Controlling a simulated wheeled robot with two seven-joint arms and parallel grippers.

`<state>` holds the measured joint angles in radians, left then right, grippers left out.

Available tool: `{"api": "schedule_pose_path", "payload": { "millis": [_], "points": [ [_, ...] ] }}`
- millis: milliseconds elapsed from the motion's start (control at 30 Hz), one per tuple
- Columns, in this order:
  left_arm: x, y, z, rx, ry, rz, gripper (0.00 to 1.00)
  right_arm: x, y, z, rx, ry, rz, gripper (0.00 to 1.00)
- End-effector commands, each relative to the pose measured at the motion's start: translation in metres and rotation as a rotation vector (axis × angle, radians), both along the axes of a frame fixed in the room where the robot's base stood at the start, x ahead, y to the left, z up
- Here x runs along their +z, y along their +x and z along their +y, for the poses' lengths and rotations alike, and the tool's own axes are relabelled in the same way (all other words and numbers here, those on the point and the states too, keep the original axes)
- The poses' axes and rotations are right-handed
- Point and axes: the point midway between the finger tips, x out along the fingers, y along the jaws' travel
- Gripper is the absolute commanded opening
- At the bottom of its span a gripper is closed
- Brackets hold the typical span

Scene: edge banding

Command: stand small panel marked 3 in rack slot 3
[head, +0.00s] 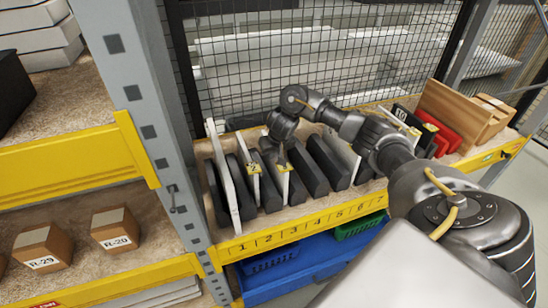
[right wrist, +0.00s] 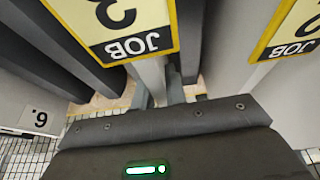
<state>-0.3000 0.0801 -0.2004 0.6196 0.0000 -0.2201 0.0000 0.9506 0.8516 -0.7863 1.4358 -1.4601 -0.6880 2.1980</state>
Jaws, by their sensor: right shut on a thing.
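The small panel marked 3 (head: 285,188) is a thin pale board with a yellow tag, upright between two dark dividers above number 3 of the rack (head: 293,231). Its tag, reading JOB 3, shows upside down in the right wrist view (right wrist: 115,28). My right gripper (head: 283,160) is shut on its upper edge; the fingers show below the tag in the wrist view (right wrist: 160,95). I cannot tell whether the panel's bottom rests on the shelf. My left gripper is not in view.
The panel tagged 2 (head: 254,183) stands just left, and a taller white panel (head: 222,180) stands farther left. Dark dividers (head: 331,160) continue right. A grey upright post (head: 150,110) is at left, wire mesh (head: 240,60) behind. A blue bin (head: 290,265) sits below.

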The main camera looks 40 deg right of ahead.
Motion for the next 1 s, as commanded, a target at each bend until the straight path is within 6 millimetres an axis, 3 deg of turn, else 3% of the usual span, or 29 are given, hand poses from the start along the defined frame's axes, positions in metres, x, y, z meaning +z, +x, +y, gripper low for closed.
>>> {"api": "schedule_pose_path", "payload": {
  "millis": [400, 433, 567, 867, 1000],
  "points": [
    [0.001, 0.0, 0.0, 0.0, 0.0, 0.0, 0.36, -0.003, 0.0, 0.0, 0.0, -0.001, -0.002, 0.0],
    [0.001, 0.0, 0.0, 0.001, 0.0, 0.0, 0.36, -0.004, 0.0, 0.0, 0.0, -0.001, 0.0, 0.17],
    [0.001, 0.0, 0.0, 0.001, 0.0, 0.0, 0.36, -0.004, 0.0, 0.0, 0.0, 0.0, -0.001, 0.34],
    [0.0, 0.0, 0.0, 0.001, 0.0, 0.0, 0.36, -0.002, 0.0, 0.0, 0.0, -0.001, -0.002, 0.35],
    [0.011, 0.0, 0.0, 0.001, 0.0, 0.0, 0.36, 0.014, -0.002, 0.001, 0.002, -0.002, -0.004, 0.35]
  ]
}}
